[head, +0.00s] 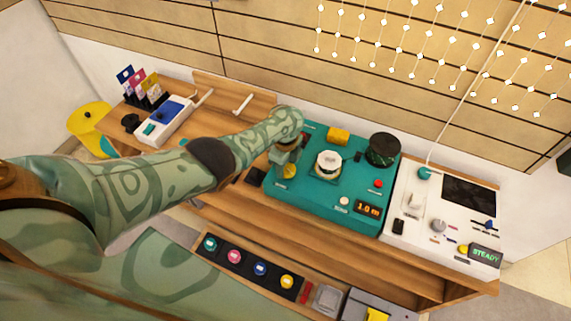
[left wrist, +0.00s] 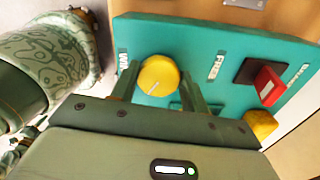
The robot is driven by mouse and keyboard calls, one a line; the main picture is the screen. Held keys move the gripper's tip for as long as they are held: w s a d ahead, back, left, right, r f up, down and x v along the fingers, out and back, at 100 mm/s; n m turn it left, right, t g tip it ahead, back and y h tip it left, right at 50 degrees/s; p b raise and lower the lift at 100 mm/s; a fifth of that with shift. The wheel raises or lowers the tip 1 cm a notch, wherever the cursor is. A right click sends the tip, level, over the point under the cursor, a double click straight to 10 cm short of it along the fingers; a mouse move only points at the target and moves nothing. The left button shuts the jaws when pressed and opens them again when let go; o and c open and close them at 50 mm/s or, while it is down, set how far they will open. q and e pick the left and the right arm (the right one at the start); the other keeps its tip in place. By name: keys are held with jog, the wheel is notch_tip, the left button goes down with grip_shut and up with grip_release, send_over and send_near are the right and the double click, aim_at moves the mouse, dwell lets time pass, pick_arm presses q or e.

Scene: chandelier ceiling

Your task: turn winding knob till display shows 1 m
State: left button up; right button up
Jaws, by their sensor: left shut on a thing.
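The teal winding machine (head: 310,195) stands on the wooden bench. Its yellow winding knob (head: 290,171) is at the machine's left side, by a label that looks like WIND in the left wrist view. There the knob (left wrist: 158,74) shows its round face and a pale pointer line. My left gripper (head: 287,160) is over the knob and shut on it, one finger on each side. The display (head: 368,208) at the machine's front right corner reads 1.0 m. My right gripper is not in view.
A white spool (head: 327,163), a dark coil (head: 383,149) and a red button (head: 378,183) are on the machine. A white unit (head: 445,215) to the right has a display reading STEADY (head: 486,255). A tray of coloured round pieces (head: 248,266) lies in front.

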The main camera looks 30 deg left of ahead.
aim_at(287, 168)
pick_arm(q)
jog(key=shift+d, duration=0.15)
jog(key=o, duration=1)
jog(key=shift+r, duration=0.15)
notch_tip(287, 168, up, 16)
jog(key=p, duration=1.1)
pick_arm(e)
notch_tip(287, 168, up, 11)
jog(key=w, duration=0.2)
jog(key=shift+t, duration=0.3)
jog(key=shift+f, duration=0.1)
